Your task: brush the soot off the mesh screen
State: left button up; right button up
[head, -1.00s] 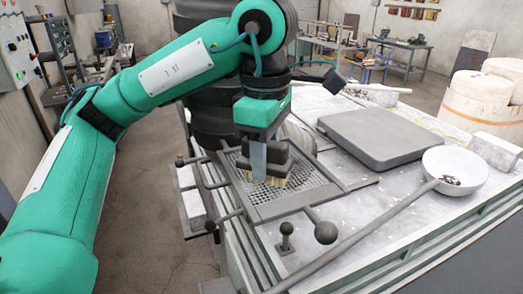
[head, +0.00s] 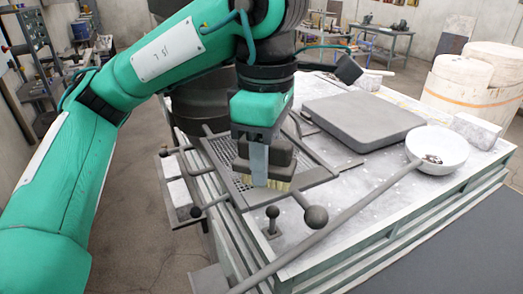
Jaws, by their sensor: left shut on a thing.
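The mesh screen (head: 226,157) is a dark perforated plate in a frame with rod handles, lying at the left part of the table. My left gripper (head: 259,160) is shut on a dark block brush (head: 281,158) with pale bristles, directly over the frame. The bristles reach down to the right part of the screen and appear to touch it. The brush and gripper hide part of the mesh. Soot cannot be told apart from the dark metal. My right gripper is not in view.
A ladle with a white bowl (head: 437,149) holding dark bits has a long handle (head: 345,213) crossing the table front. A thick grey slab (head: 363,121) lies behind. Ball-ended knobs (head: 316,217) stick up near the frame. Large pale cylinders (head: 470,95) stand at the back right.

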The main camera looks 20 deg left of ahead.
pick_arm(q)
jog(key=shift+a+r, duration=0.1)
jog(key=shift+r, duration=0.05)
notch_tip(320, 180, up, 6)
jog(key=p, duration=0.4)
jog(key=shift+f, duration=0.25)
jog(key=shift+r, duration=0.15)
jog(key=shift+p, duration=0.3)
jog(key=shift+r+p, duration=1.2)
jog(key=shift+r, duration=0.4)
jog(key=shift+f, duration=0.1)
